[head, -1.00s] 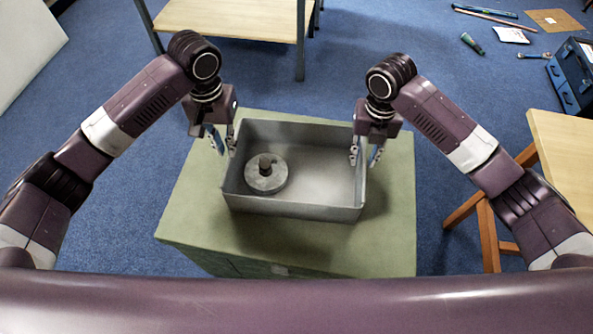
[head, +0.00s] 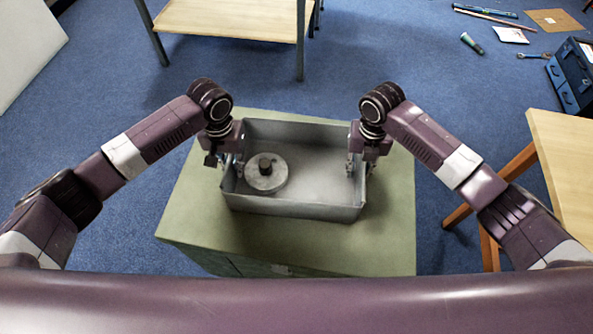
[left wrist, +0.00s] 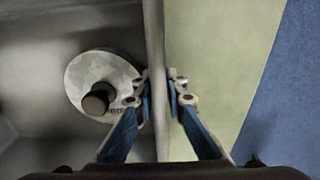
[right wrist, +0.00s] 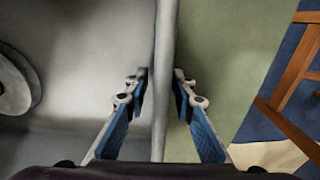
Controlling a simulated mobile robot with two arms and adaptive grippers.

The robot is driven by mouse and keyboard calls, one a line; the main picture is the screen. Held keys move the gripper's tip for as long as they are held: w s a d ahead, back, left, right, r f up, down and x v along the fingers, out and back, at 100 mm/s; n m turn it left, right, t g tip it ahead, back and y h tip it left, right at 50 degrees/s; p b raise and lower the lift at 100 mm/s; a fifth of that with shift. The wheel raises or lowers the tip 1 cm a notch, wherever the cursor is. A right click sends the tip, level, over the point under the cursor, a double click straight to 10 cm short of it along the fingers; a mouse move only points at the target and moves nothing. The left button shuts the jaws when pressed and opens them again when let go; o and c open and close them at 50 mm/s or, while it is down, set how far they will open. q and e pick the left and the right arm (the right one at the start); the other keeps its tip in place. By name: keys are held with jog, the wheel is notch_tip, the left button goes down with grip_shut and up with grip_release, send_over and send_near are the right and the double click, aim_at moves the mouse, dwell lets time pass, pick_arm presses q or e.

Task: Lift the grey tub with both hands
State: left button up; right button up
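The grey tub (head: 290,209) is an open rectangular metal box standing level on a green-topped cabinet. A round grey weight (head: 265,175) with a dark knob lies inside it at the left. My left gripper (left wrist: 160,88) straddles the tub's left wall, one finger inside and one outside. Its pads lie very close to the wall; I cannot tell whether they press on it. My right gripper (right wrist: 161,90) straddles the right wall the same way, open, with small gaps beside the wall. The fingertips are partly hidden in the head view.
The green cabinet top (head: 300,250) has free room around the tub. A wooden table (head: 565,165) stands at the right and a shelf unit (head: 230,18) behind. A blue toolbox (head: 570,80) and several tools lie on the blue carpet.

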jog(key=shift+f, duration=0.45)
jog(key=shift+c, duration=0.3)
grip_shut()
jog(key=shift+r, duration=0.1)
